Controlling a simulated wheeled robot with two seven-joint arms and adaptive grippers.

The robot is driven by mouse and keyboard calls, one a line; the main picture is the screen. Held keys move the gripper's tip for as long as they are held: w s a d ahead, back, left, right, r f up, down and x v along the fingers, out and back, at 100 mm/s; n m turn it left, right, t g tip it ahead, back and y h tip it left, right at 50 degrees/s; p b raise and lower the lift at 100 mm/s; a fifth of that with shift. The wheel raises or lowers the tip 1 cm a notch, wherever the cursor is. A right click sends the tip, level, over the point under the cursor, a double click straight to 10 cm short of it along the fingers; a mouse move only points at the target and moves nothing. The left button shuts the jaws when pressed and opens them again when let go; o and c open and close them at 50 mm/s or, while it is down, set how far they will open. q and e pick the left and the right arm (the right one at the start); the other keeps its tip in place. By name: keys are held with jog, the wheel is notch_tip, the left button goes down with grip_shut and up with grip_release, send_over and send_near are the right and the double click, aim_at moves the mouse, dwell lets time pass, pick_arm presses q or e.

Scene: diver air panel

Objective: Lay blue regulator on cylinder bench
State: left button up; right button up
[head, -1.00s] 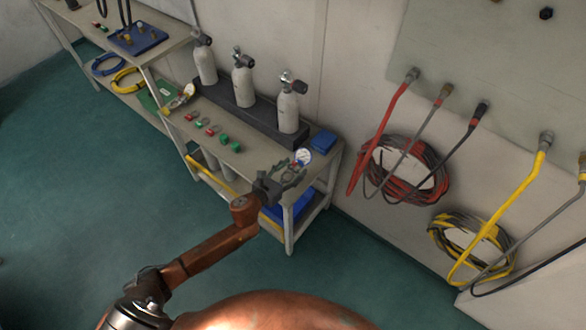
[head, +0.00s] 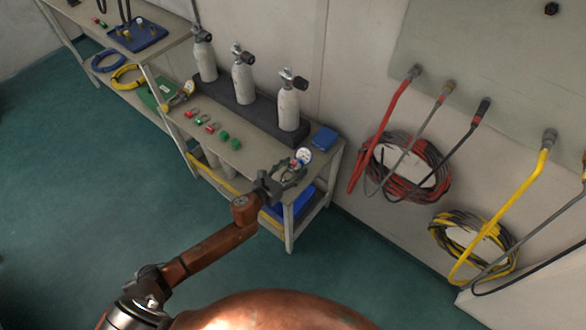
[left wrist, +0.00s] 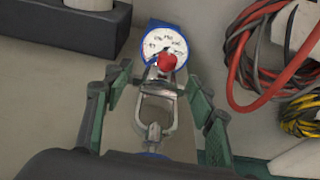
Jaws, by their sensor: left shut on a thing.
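The blue regulator (head: 304,156) has a round white gauge with a blue rim, a red knob and a metal yoke. It also shows in the left wrist view (left wrist: 165,45), between the fingers. My left gripper (head: 290,176) is shut on it at the right front end of the cylinder bench (head: 258,160). The regulator appears over or close to the bench top; I cannot tell whether it touches. Part of its body is hidden by the fingers. My right gripper is not in view.
Three grey cylinders (head: 243,82) stand in a dark rack at the bench's back. Small red and green parts (head: 223,136) and a yellow regulator (head: 181,96) lie left. A blue box (head: 324,138) sits at the right end. Hoses (head: 405,168) hang on the wall.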

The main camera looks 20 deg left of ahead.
pick_arm(q)
jog(key=shift+r, duration=0.15)
jog(key=shift+f+b, duration=0.7)
jog(key=shift+f, duration=0.45)
dwell(1.1)
jog(key=o, duration=1.6)
jog(key=shift+o, duration=1.1)
jog(key=shift+f, duration=0.2)
jog(key=v, duration=1.2)
